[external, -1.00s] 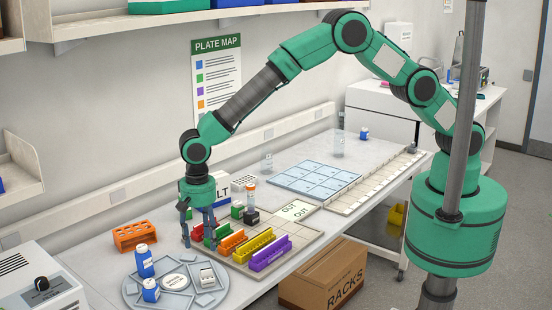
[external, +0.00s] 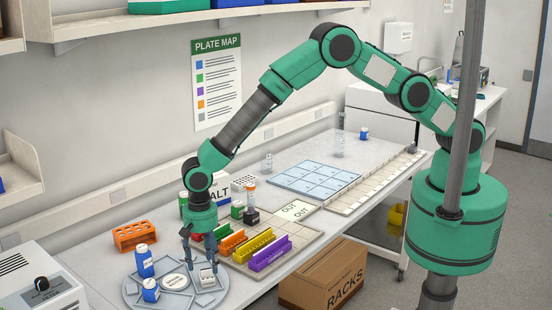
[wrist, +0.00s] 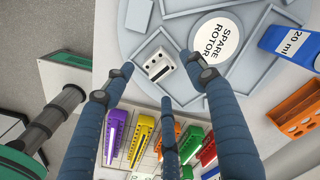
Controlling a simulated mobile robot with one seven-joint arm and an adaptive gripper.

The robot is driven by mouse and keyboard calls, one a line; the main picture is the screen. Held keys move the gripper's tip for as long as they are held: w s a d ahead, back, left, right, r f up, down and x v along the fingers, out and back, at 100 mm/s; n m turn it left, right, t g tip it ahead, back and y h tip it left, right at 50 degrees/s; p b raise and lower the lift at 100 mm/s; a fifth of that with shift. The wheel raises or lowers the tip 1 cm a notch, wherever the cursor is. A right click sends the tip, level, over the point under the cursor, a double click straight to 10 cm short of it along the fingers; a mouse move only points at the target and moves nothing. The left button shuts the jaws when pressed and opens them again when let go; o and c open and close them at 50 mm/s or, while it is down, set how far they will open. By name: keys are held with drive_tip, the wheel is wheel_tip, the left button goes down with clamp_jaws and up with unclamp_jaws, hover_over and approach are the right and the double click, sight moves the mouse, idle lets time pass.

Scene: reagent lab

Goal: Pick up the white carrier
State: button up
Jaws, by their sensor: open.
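The white carrier (external: 207,278) is a small white block with dark holes in its top. It sits near the right edge of the round grey tray (external: 181,302). In the wrist view the carrier (wrist: 158,66) lies in a recess of the tray, between and just beyond the blue fingertips. My gripper (external: 200,262) points down above the carrier, fingers spread and empty. In the wrist view my gripper (wrist: 158,72) has a finger on each side of the carrier and a third below it. I cannot tell the exact height gap.
Two blue bottles (external: 145,262) stand on the tray, with a round "SPARE ROTOR" label (wrist: 215,38) at its centre. Coloured racks (external: 270,254) stand close by on a beige grid. An orange rack (external: 134,237) is behind the tray.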

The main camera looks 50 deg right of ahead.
sight(206, 270)
drive_tip(key=shift+f, duration=0.2)
drive_tip(key=shift+f, duration=0.1)
drive_tip(key=shift+s+f+p, duration=0.2)
drive_tip(key=shift+f+p, duration=0.25)
drive_tip(key=shift+f, duration=2.1)
drive_tip(key=c, duration=1.2)
